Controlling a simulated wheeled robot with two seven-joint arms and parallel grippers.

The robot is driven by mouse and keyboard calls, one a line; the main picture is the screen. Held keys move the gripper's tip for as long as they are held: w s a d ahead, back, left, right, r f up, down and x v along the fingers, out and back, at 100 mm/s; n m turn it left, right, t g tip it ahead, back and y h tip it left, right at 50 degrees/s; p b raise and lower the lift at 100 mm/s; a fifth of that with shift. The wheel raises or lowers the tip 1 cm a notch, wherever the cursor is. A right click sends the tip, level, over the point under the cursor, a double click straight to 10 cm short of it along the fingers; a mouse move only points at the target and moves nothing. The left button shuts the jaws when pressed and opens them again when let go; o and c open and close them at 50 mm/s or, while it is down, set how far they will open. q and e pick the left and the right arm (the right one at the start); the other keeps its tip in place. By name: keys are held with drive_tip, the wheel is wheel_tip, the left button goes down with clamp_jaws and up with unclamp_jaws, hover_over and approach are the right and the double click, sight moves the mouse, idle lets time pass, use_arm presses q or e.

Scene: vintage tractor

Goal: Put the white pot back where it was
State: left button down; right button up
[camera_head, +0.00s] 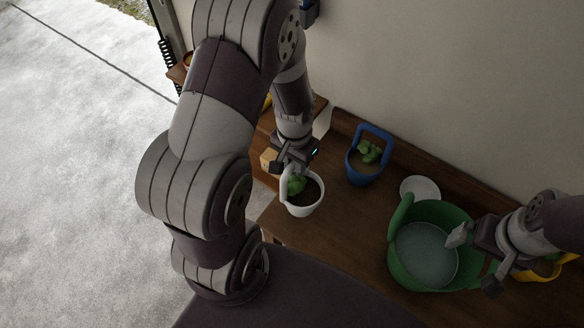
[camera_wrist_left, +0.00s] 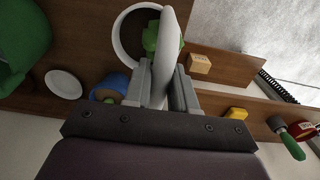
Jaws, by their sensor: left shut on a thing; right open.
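The white pot (camera_head: 306,204) holds dark soil and a small green plant, and is near the left end of the wooden table in the head view. My left gripper (camera_head: 287,167) is shut on the white pot's raised handle. The left wrist view shows the handle (camera_wrist_left: 166,50) between the two fingers and the pot's rim (camera_wrist_left: 117,38) beyond. I cannot tell whether the pot touches the table. My right gripper (camera_head: 474,262) is open at the right, by the green pot's right side.
A blue pot (camera_head: 361,171) with a plant stands behind the white pot. A white plate (camera_head: 420,188) and a large green pot (camera_head: 405,275) are to the right. A wooden block (camera_head: 269,159) lies left. Bare table (camera_head: 340,235) shows between the white and green pots.

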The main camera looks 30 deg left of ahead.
sight(292, 178)
use_arm(q)
drive_tip(key=shift+s+a+f, duration=0.15)
drive_tip(key=shift+s+a, duration=0.05)
drive_tip(key=shift+a, duration=0.05)
wheel_tip(292, 178, down, 3)
drive_tip(key=shift+s+f+p, duration=0.1)
drive_tip(key=shift+f+p, duration=0.1)
drive_tip(key=shift+p, duration=0.45)
drive_tip(key=shift+f, duration=0.35)
drive_tip(key=c, duration=0.9)
unclamp_jaws()
